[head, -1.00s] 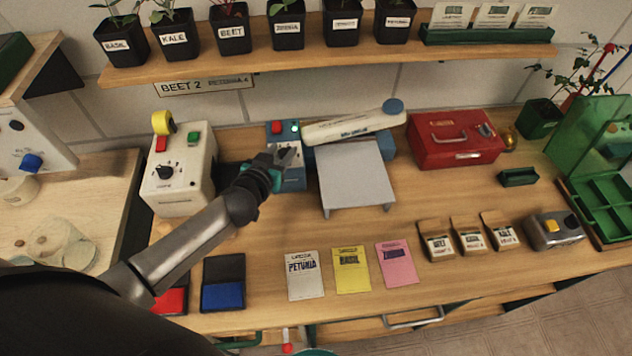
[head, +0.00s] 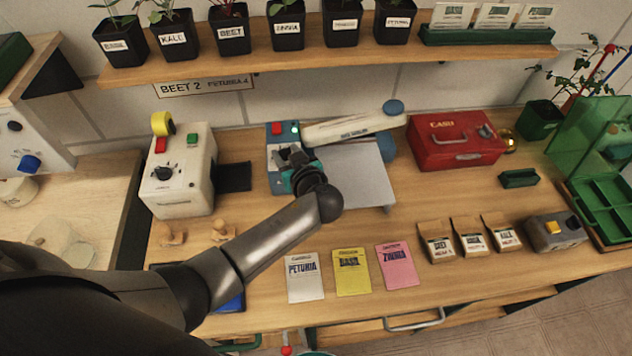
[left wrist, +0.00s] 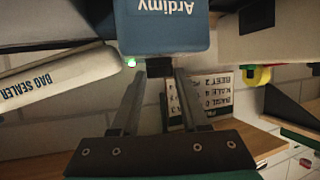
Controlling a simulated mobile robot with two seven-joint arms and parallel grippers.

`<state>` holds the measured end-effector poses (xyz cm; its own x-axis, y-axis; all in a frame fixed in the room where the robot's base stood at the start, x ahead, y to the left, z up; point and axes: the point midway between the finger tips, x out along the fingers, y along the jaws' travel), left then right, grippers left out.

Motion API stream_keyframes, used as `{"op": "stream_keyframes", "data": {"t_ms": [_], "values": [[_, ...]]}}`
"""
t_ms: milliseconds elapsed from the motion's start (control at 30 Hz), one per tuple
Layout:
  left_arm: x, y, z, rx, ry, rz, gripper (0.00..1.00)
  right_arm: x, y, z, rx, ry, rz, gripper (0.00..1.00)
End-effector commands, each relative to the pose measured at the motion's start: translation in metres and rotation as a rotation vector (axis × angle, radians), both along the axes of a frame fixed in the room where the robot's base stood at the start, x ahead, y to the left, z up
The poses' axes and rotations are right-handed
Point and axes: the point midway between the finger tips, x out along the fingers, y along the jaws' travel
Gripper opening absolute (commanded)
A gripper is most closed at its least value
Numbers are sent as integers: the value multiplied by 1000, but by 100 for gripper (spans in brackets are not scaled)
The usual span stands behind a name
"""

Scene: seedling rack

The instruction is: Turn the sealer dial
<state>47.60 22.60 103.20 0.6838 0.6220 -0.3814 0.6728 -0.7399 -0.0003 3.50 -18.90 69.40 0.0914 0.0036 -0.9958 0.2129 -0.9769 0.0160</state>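The bag sealer is a blue unit (head: 283,138) with a red button and a small lit lamp on top. Its long white arm (head: 354,127) ends in a blue knob. In the left wrist view, the sealer's blue face (left wrist: 160,28) is upside down at the top, and the white arm (left wrist: 45,85) is at left. My left gripper (head: 291,158) is at the sealer's front. In the left wrist view its two fingers (left wrist: 158,78) are apart, with a small dark block, perhaps the dial (left wrist: 158,67), between their tips. The gripper hides the dial in the head view. My right gripper is not in view.
A grey platform (head: 358,178) stands right of the gripper. A white machine (head: 180,180) with a black dial stands at left. A red cash box (head: 455,141) is at right. Seed packets (head: 304,278) lie in front. A plant shelf (head: 330,60) runs above.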

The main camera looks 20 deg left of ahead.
Motion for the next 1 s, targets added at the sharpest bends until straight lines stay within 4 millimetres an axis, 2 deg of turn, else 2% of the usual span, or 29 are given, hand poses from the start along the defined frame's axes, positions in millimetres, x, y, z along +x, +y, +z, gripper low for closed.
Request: {"op": "stream_keyframes", "data": {"t_ms": [100,700,1000], "values": [[-1,-4,0,-2,1,68,44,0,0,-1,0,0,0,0],[-73,-77,42,-6,1,62,44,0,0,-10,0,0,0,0],[-95,-99,56,-3,1,61,44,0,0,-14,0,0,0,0]]}}
